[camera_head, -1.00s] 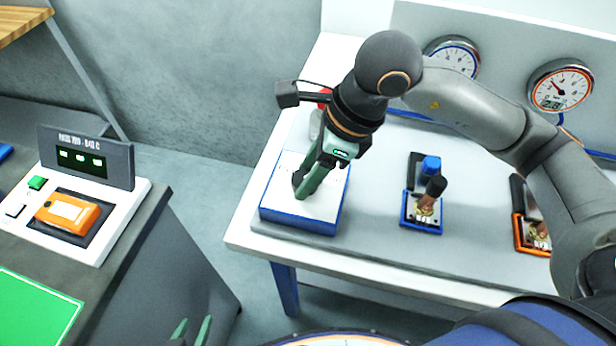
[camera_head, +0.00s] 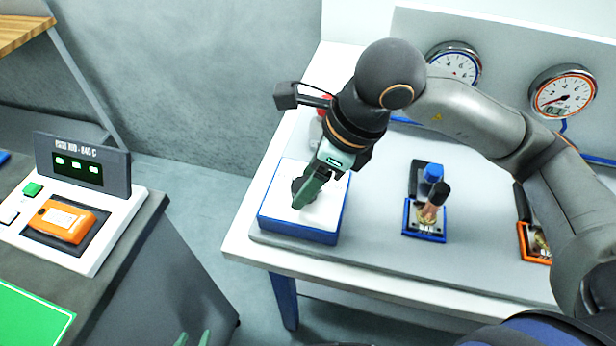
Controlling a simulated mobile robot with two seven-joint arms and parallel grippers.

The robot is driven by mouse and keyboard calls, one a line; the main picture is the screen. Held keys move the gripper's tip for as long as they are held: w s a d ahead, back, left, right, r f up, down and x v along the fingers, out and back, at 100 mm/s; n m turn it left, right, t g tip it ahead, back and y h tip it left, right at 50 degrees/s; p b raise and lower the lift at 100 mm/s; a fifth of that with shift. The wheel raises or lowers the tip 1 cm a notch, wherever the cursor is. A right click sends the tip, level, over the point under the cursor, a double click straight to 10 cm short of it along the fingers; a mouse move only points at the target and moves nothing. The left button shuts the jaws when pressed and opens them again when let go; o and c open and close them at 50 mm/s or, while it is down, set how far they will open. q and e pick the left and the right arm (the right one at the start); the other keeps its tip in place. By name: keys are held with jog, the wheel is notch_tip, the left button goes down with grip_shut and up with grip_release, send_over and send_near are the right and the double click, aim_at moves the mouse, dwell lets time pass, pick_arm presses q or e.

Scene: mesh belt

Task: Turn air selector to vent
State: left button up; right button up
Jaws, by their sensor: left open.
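The air selector is a white-topped box with a blue base (camera_head: 297,228) at the left end of the grey bench. Its dark knob (camera_head: 296,185) shows only in part behind my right gripper's fingers. My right gripper (camera_head: 304,196) comes down from above onto the knob, with its green fingers seen nearly edge-on and apparently closed around it. The selector's markings are too small and too covered to read. My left gripper (camera_head: 193,339) is open and empty at the bottom edge, with only its green fingertips in view.
A blue-framed valve (camera_head: 425,238) and an orange-framed one (camera_head: 533,258) stand to the right, near my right arm. Two gauges (camera_head: 453,64) (camera_head: 562,92) hang behind. A control panel (camera_head: 82,160) with an orange device (camera_head: 62,221) sits on the left counter.

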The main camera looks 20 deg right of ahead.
jog(key=shift+o, duration=1.3)
jog(key=v, duration=1.2)
jog(key=shift+r, duration=0.25)
jog(key=shift+s+d, duration=0.1)
